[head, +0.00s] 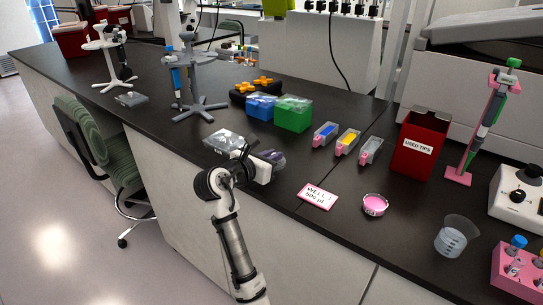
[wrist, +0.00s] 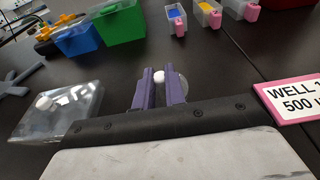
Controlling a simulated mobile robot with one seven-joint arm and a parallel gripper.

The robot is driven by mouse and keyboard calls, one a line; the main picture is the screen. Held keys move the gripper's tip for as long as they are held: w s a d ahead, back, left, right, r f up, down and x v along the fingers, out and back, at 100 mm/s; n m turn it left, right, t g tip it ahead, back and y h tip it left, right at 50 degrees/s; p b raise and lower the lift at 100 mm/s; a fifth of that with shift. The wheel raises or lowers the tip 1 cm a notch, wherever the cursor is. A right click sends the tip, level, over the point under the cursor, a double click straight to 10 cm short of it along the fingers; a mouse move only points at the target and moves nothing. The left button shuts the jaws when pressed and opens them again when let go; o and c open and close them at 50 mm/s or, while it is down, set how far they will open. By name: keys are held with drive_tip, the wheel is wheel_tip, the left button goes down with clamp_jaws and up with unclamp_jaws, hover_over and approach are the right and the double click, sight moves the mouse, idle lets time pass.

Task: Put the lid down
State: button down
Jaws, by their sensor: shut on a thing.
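My gripper (head: 270,159) is over the front edge of the black bench. In the wrist view its two purple fingers (wrist: 160,80) are closed around a small white knob. A clear, round, see-through lid (wrist: 178,84) shows at the fingers, partly hidden by them. I cannot tell whether the lid touches the bench. A small round dish with pink contents (head: 375,205) stands to the right, apart from the gripper.
A clear box (head: 224,141) lies left of my gripper, and close by in the wrist view (wrist: 62,110). A "WELL 1" card (head: 318,196) lies to the right. Blue (head: 261,107) and green (head: 294,114) boxes stand behind. Bench between them is bare.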

drive_tip(key=shift+f, duration=0.45)
drive_tip(key=c, duration=1.5)
unclamp_jaws()
drive_tip(key=shift+f, duration=0.1)
drive_tip(key=shift+o, duration=0.2)
drive_tip(key=shift+r, duration=0.5)
drive_tip(key=b+v, duration=0.1)
drive_tip(key=v, duration=1.1)
drive_tip(key=shift+r, duration=0.1)
